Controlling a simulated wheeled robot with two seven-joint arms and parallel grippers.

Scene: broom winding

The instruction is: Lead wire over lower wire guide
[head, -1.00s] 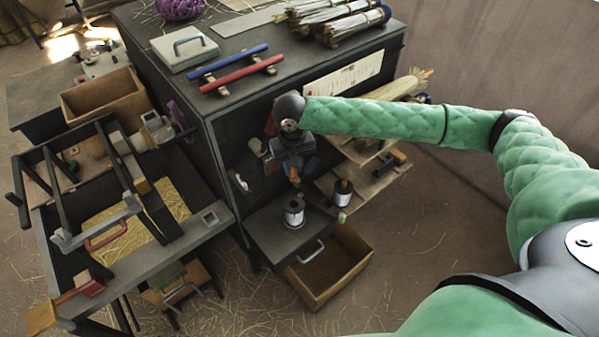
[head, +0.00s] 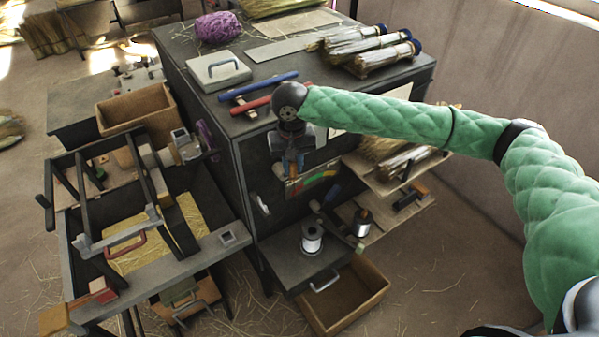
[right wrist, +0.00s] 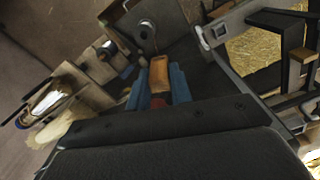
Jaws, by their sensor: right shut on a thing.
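My right gripper (head: 292,168) is in front of the dark cabinet, above and slightly left of a wire spool (head: 311,236) on the low shelf. Its blue fingers are shut on a small orange-brown piece (right wrist: 159,74), which shows between them in the right wrist view. The spool also shows beyond the fingers there (right wrist: 146,30). My left gripper is not in view.
The cabinet top (head: 290,80) holds straw bundles (head: 372,48), a pale box (head: 220,71) and red and blue bars. An open drawer (head: 345,295) juts out below the spool. A second spool (head: 363,222) stands to the right. A framed bench (head: 150,255) stands left.

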